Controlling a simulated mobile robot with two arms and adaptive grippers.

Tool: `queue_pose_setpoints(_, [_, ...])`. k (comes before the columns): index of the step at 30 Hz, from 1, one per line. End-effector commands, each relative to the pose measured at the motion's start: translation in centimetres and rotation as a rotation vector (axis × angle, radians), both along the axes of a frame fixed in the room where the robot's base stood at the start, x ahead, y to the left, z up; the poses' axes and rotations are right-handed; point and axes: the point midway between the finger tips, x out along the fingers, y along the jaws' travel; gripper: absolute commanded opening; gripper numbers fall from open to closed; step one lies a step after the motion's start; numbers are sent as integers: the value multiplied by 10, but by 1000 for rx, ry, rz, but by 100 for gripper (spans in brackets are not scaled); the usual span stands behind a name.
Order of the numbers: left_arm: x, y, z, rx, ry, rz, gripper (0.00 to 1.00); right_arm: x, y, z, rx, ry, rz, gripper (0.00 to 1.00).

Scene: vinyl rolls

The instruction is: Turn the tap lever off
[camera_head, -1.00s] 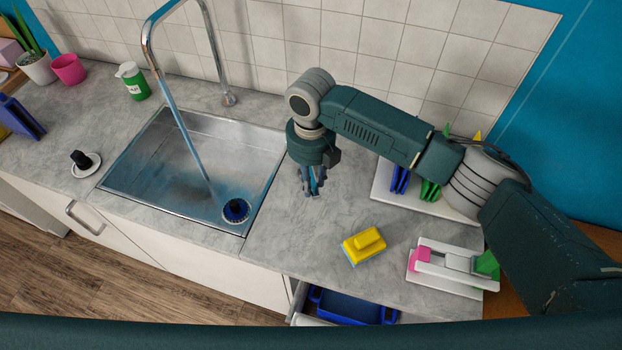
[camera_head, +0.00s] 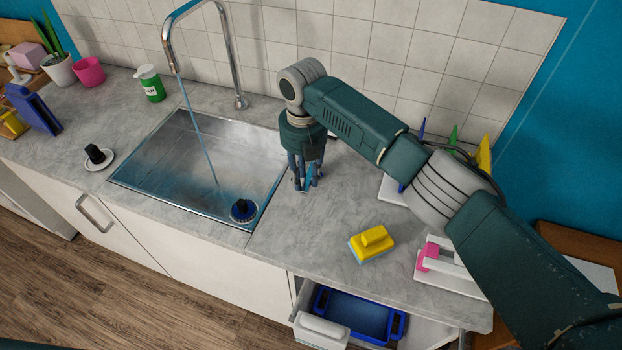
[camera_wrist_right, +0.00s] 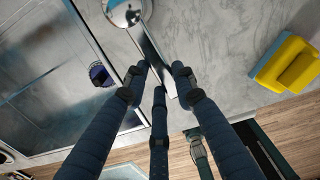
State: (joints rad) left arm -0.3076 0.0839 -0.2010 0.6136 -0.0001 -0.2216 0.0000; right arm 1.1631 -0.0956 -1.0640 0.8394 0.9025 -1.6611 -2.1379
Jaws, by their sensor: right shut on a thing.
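The chrome tap (camera_head: 233,60) arches over the metal sink, and a thin water stream (camera_head: 199,130) runs from its spout into the basin. My right gripper (camera_head: 305,186) is on the counter just right of the sink, fingers pointing down. In the right wrist view, a flat shiny tap lever (camera_wrist_right: 152,52) reaches from a round chrome knob (camera_wrist_right: 124,10) in between the fingers (camera_wrist_right: 160,78), which are shut on it. In the head view the fingers hide most of the lever. My left gripper is out of view.
The steel sink (camera_head: 150,165) holds a dark blue drain strainer (camera_head: 243,210). A yellow sponge (camera_head: 371,242) lies right of the gripper, also in the wrist view (camera_wrist_right: 290,64). An open drawer with a blue tray (camera_head: 318,300) is below. A white dish rack (camera_head: 392,190) stands behind my arm.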

Motion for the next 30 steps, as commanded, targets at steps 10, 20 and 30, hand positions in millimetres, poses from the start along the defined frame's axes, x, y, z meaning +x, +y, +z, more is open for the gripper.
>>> queue_pose_setpoints(10, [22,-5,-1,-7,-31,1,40,-2,12,-3,3,17,-106,0])
queue_pose_setpoints(20, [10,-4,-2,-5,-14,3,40,-2,13,-3,2,16,-116,0])
queue_pose_setpoints(30, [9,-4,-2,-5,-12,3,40,0,12,-2,2,10,-115,46])
